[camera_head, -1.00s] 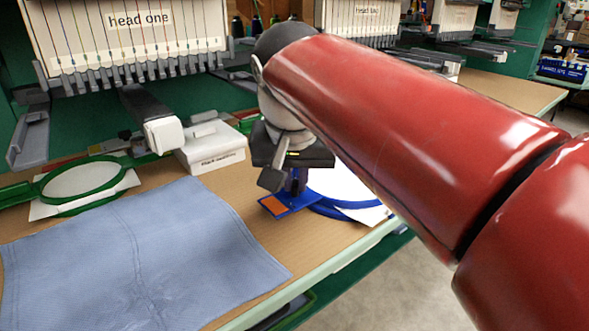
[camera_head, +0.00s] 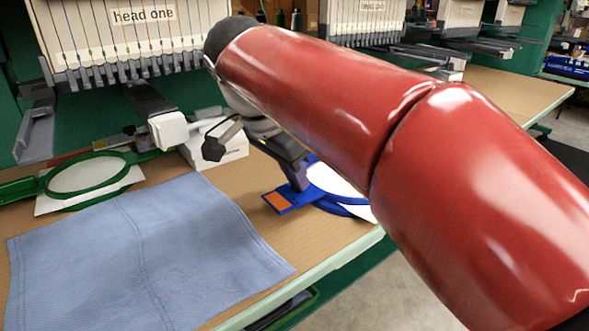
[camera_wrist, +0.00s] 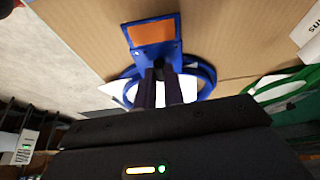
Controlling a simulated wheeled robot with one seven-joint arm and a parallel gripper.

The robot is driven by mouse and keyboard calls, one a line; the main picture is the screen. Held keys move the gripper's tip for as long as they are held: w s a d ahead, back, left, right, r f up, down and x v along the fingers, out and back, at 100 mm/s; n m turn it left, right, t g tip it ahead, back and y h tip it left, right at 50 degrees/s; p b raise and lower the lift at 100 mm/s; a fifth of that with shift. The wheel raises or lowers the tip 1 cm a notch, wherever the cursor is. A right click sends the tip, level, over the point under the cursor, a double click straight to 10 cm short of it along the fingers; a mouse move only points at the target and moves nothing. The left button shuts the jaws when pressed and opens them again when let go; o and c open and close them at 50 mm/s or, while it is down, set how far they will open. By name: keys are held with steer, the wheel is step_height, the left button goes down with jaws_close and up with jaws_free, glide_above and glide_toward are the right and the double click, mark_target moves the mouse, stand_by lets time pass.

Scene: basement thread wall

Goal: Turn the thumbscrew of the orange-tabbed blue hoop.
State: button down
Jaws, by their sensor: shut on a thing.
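The blue hoop (camera_head: 349,208) lies on the table, right of the folded blue cloth, with a white sheet inside it. Its blue bracket carries an orange tab (camera_head: 277,201); the tab also shows at the top of the wrist view (camera_wrist: 152,32). My gripper (camera_head: 299,184) points down at the bracket beside the tab. In the wrist view its two dark fingers (camera_wrist: 160,72) are close together over the bracket, between tab and ring. They are shut on the thumbscrew, which they hide. My arm covers part of the hoop's surroundings in the head view.
The blue cloth (camera_head: 140,250) covers the front of the table (camera_head: 335,262). A green hoop (camera_head: 88,180) lies at left. A white box (camera_head: 222,143) stands behind the gripper, under the machine head (camera_head: 110,35). The table's front edge is close to the blue hoop.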

steer(key=shift+m, duration=0.4)
steer(key=c, duration=1.5)
jaws_free()
steer(key=v, duration=0.7)
steer(key=shift+a+r, duration=0.25)
steer(key=shift+r, duration=0.1)
